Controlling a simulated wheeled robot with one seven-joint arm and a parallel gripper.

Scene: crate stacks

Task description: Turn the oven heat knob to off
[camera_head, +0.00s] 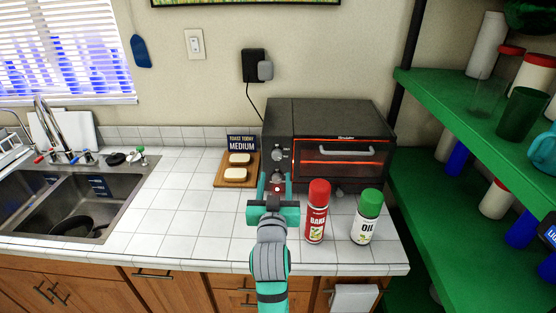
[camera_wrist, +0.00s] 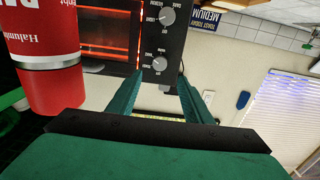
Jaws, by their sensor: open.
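The black toaster oven (camera_head: 325,112) stands on the white tiled counter, with orange-red glowing bars behind its glass door (camera_head: 340,152). Its left panel carries round grey knobs: an upper one (camera_head: 277,154) and a lower one (camera_head: 277,177). The labels are too small to tell which is heat. My green gripper (camera_head: 275,180) is open in front of the panel's lower part, fingers pointing at the oven; it also shows in the wrist view (camera_wrist: 158,88). Contact is not visible.
A red bottle (camera_head: 317,215) stands close right of my gripper, with a green-capped oil bottle (camera_head: 366,218) beyond. A wooden board (camera_head: 220,181) with two bread slices lies left of the oven. Green shelves (camera_head: 455,95) stand at right. The counter (camera_head: 170,200) is clear at left.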

